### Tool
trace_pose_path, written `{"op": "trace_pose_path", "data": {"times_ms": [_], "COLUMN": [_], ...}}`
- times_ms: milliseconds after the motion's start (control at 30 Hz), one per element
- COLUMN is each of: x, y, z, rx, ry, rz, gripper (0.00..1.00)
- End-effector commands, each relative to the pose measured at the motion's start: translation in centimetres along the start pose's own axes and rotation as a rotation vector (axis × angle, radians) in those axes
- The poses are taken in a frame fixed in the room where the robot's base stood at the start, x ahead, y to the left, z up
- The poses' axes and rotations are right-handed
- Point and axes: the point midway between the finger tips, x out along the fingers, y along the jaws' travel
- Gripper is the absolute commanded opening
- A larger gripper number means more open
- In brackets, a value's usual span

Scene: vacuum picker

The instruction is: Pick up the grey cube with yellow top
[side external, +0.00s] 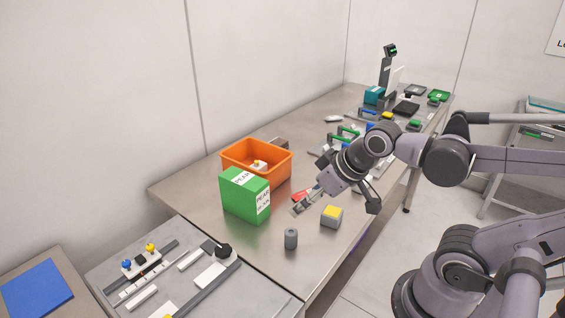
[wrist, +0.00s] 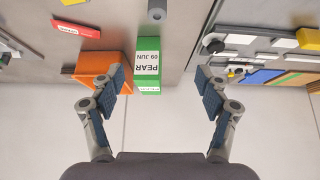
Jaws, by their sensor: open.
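The grey cube with yellow top (side external: 330,219) stands on the metal table near its front edge. In the wrist view only a yellow patch, likely its top (wrist: 72,2), shows at the upper edge; the rest is out of frame. My gripper (side external: 335,207) is above and behind the cube in the side view, with its fingers spread wide and empty. In the wrist view my gripper (wrist: 161,84) shows both fingers apart, with nothing held between them.
A grey cylinder (side external: 291,239) stands left of the cube. A green box (side external: 243,196) and an orange bin (side external: 237,160) stand farther left. Various parts crowd the table's far end.

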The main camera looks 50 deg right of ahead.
Motion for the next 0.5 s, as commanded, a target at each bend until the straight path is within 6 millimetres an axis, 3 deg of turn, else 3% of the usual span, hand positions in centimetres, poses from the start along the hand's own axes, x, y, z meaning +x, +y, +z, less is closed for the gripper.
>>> {"op": "trace_pose_path", "data": {"times_ms": [167, 500], "x": [0.7, 3.0], "y": [2.5, 9.7], "z": [-0.6, -0.4], "rx": [-0.030, -0.112], "ry": [-0.103, -0.403], "rz": [0.035, 0.033], "gripper": [0.75, 0.75]}}
